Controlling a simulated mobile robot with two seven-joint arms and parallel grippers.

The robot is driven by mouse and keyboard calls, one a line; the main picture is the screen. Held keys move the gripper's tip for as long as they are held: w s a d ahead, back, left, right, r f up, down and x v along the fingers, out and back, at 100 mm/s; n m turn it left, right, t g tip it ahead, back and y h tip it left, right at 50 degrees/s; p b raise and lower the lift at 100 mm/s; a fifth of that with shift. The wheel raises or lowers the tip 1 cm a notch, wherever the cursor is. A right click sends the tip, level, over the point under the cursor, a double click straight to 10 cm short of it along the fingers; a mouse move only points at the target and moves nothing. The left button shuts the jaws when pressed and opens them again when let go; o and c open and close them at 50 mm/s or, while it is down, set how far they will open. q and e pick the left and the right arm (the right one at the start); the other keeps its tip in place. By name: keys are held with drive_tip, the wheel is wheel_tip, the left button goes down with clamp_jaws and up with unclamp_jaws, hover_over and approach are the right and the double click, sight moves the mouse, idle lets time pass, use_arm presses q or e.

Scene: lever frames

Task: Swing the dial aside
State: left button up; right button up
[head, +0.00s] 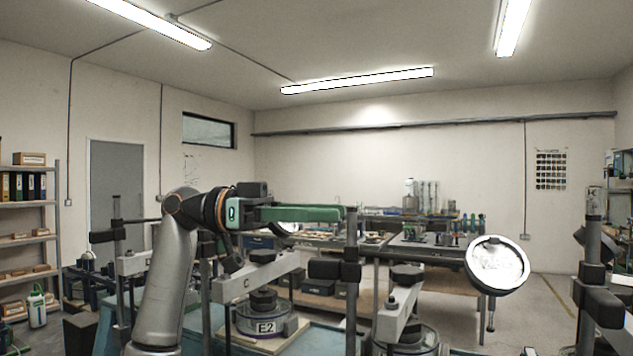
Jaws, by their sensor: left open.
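My left gripper (338,213) has green fingers that point right. It is up and to the left of the dial, clearly apart from it, with nothing seen between the fingers. The fingers are seen nearly side-on, so their gap is hard to see. My right gripper does not show.
A lever frame marked C (247,283) stands below my left gripper, over a round weight marked E2 (266,327). Dark clamped posts (350,270) stand between gripper and dial. Another post, marked K (593,200), is at the right. Workbenches (430,246) are behind.

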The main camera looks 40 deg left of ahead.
use_arm(q)
drive_tip(key=s+d+r, duration=0.4)
drive_tip(key=s+d, duration=0.2)
drive_tip(key=s, duration=0.1)
drive_tip(key=shift+b, duration=0.45)
drive_tip(key=shift+r, duration=0.1)
